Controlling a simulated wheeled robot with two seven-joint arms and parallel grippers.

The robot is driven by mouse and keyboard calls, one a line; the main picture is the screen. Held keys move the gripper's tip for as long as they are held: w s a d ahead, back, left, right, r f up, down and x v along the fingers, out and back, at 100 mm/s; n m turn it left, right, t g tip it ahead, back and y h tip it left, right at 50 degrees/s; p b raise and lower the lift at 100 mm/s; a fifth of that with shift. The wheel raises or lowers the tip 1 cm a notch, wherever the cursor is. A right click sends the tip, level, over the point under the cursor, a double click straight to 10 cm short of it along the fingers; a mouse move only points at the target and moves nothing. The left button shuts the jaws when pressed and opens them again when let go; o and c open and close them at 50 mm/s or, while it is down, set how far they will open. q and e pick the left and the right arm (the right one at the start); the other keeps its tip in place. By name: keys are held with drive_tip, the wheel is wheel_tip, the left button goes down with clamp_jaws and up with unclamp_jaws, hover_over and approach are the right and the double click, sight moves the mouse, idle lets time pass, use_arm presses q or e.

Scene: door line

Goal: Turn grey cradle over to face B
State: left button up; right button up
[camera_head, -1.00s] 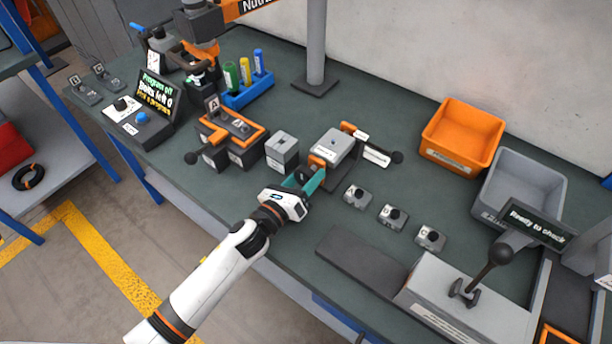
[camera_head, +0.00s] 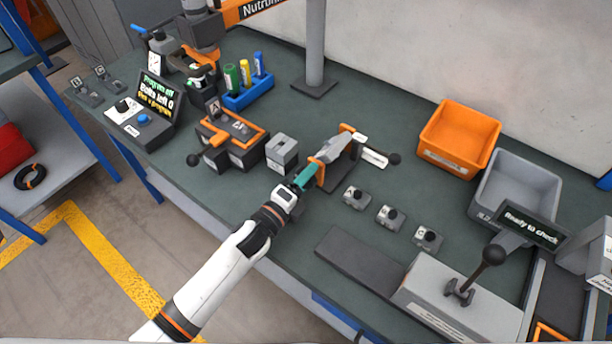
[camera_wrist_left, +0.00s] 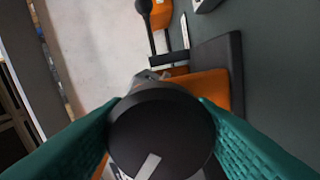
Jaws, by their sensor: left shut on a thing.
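The grey cradle (camera_head: 335,147) sits between orange end brackets on a dark base in the middle of the bench in the head view. It stands tilted, nearly on edge, with its broad face turned away. My left gripper (camera_head: 305,177) is at its near end, teal fingers shut on the cradle's turning knob. In the left wrist view the round black knob (camera_wrist_left: 160,140) with a white mark lies between the two teal fingers. It hides most of the cradle behind it. I cannot read a face letter. My right gripper is not in view.
A small grey block (camera_head: 282,152) stands close left of the gripper. Several small grey button boxes (camera_head: 389,216) stand to the right. An orange bin (camera_head: 459,137) and a grey bin (camera_head: 516,190) are further right.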

use_arm(q)
drive_tip(key=n+p, duration=0.2)
drive_tip(key=n, duration=0.5)
drive_tip(key=shift+r, duration=0.15)
drive_tip(key=n+p, duration=0.1)
drive_tip(key=n, duration=0.5)
drive_tip(key=shift+n, duration=0.4)
drive_tip(key=n, duration=0.3)
drive_tip(key=shift+a+n+p, duration=0.1)
drive_tip(key=shift+n+p, duration=0.2)
drive_tip(key=n, duration=0.2)
drive_tip(key=shift+n, duration=0.4)
drive_tip(key=n, duration=0.5)
drive_tip(key=shift+b, duration=0.3)
drive_tip(key=shift+n, duration=0.4)
drive_tip(key=o, duration=1)
drive_tip(key=shift+w, duration=0.1)
drive_tip(key=shift+c, duration=0.2)
